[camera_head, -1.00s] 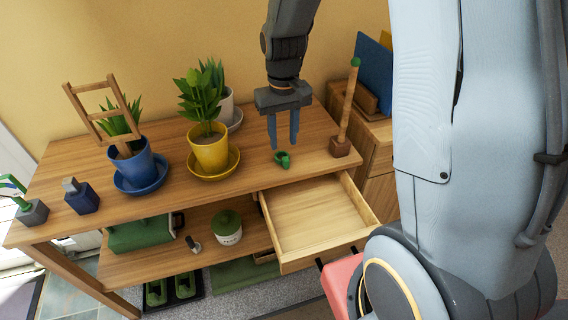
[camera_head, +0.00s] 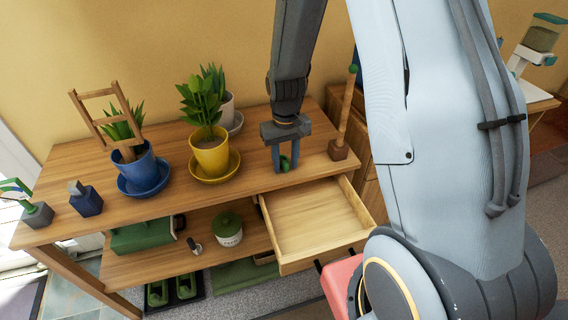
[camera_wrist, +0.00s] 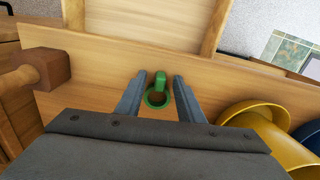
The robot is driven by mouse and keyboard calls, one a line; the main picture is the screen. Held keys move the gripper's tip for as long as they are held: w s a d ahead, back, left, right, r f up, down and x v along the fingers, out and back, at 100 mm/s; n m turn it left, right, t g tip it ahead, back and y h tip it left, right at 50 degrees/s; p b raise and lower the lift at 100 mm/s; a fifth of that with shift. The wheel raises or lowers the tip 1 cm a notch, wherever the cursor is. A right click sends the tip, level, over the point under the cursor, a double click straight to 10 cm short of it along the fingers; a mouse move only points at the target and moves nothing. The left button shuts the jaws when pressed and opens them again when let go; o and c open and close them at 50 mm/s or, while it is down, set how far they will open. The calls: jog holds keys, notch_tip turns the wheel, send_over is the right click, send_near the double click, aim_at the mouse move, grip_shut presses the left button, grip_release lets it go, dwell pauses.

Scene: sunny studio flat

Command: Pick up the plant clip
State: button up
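The plant clip (camera_wrist: 157,97) is a small green ring with a short tab, lying on the wooden table top. In the head view the clip (camera_head: 284,164) shows between my fingers, near the table's front edge above the open drawer. My gripper (camera_head: 285,170) points down over it with its fingers apart, one on each side. In the wrist view my gripper (camera_wrist: 155,84) is open around the clip, with a gap visible on both sides. I cannot tell exactly how far the fingertips are from the table.
A wooden post on a block (camera_head: 338,149) stands close right of my gripper. A yellow pot (camera_head: 211,155) on a saucer stands to the left, a blue pot (camera_head: 140,170) farther left. The empty drawer (camera_head: 312,216) is pulled out below the table's front edge.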

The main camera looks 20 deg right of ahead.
grip_shut()
jog(key=shift+r, duration=0.1)
